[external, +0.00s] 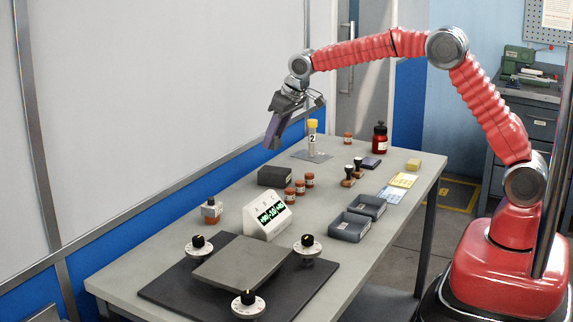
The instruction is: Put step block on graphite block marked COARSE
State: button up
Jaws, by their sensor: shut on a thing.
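My gripper (291,107) is shut on a long purple-grey block (276,131), which I take to be the step block. It hangs tilted, high above the far left part of the bench. Its steps cannot be made out at this size. A dark grey block (274,176) lies flat on the bench below. A larger dark grey slab (242,262) lies on a black mat among three dials. No COARSE marking is readable on either, so I cannot tell which is the graphite block.
The grey bench (333,260) holds a white display box (266,216), several small brown jars (300,187), two dark trays (351,226), and a yellow-capped tube (312,137) standing near my gripper. A red bottle (380,138) stands at the back. A wall runs along the left.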

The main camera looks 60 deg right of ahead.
aim_at(270, 169)
jog(key=shift+f, duration=1.65)
jog(key=shift+f, duration=1.85)
jog(key=o, duration=1.3)
jog(key=shift+f, duration=0.15)
jog(key=v, duration=1.2)
